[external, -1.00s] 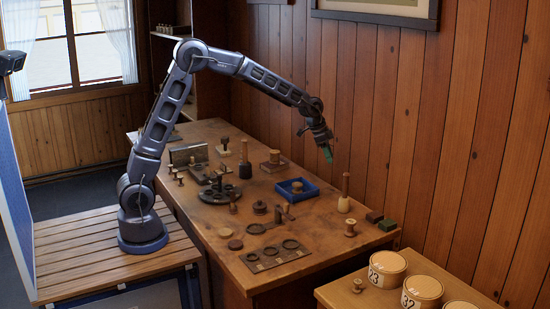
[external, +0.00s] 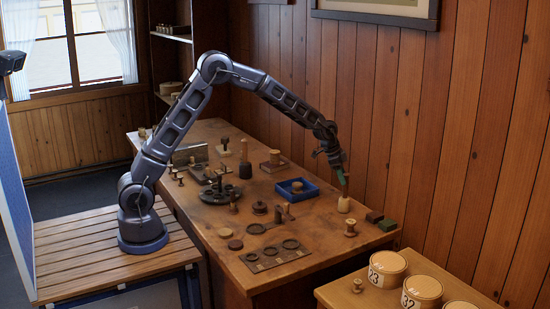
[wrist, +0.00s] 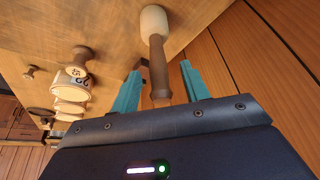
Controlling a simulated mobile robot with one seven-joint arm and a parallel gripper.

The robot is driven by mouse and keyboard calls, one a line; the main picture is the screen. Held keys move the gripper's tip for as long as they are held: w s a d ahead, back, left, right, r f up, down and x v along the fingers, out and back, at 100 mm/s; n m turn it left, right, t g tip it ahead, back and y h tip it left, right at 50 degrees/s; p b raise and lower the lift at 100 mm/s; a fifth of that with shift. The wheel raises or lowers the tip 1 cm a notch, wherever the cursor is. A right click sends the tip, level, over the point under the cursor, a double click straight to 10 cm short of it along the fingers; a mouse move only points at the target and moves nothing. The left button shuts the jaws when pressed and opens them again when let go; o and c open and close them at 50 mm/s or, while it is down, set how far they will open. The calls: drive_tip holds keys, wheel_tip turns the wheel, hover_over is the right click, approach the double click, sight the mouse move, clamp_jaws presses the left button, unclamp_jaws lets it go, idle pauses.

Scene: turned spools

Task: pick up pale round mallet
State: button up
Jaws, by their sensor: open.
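The mallet stands upright on its pale round head (external: 343,204) near the right end of the table, handle up. In the wrist view its pale head (wrist: 154,20) is at the top and its brown handle (wrist: 157,62) runs down towards me. My gripper (external: 342,180) is at the handle, which it mostly hides in the external view. In the wrist view my gripper (wrist: 162,66) is open, with one teal finger on each side of the handle's upper end. A gap shows on both sides, so the handle is not clamped.
A blue tray (external: 297,197) with a spool in it stands left of the mallet. A turned spool (external: 350,228) is in front, and a green block (external: 387,225) is to the right. The wood wall (external: 420,150) rises close behind. Numbered tubs (external: 388,261) stand on the side table.

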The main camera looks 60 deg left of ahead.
hover_over(345, 198)
drive_tip(key=f, duration=0.2)
drive_tip(key=a+f, duration=0.1)
drive_tip(key=f, duration=0.1)
drive_tip(key=shift+w, duration=0.3)
drive_tip(key=shift+c, duration=0.5)
clamp_jaws()
drive_tip(key=shift+r, duration=0.1)
